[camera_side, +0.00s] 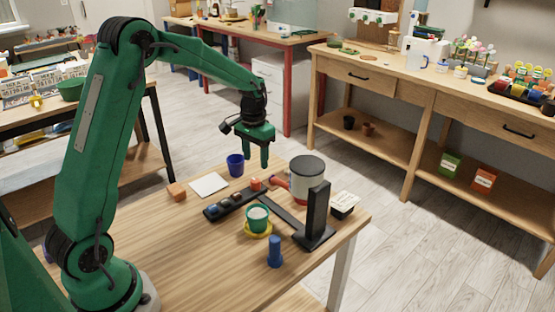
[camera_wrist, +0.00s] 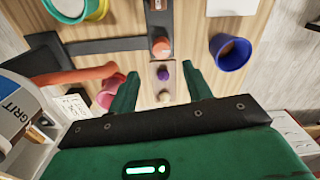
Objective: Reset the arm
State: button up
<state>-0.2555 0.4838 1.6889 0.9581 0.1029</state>
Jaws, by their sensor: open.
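My gripper (camera_side: 257,166) is open and empty, with its fingers pointing down above the far part of the wooden table (camera_side: 180,250). In the wrist view my gripper (camera_wrist: 162,90) shows its two green fingers apart. Between and beyond them are a small purple item (camera_wrist: 163,74), a pale one (camera_wrist: 165,96) and an orange-red one (camera_wrist: 160,46); nothing is seen clamped. A blue pot (camera_side: 235,165) stands left of the gripper; it also shows in the wrist view (camera_wrist: 231,53). A dark narrow tray (camera_side: 214,213) with several small items lies nearer.
A GRIT canister (camera_side: 305,182) and black upright stand (camera_side: 317,215) rise at right. The near left tabletop is clear.

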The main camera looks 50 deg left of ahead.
jog(key=s+d+r+m+t, duration=0.1)
jog(key=s+d+r+t, duration=0.1)
jog(key=s+d+r, duration=0.45)
jog(key=s+d+r+t, duration=0.2)
jog(key=s+d+r, duration=0.1)
jog(key=s+r, duration=0.6)
jog(key=s+d+f+t, duration=0.1)
jog(key=s+d, duration=0.1)
jog(key=s, duration=0.6)
jog(key=shift+s+d+f+m, duration=0.2)
jog(key=shift+s+d+m, duration=0.15)
jog(key=shift+s+m, duration=0.05)
dwell(0.3)
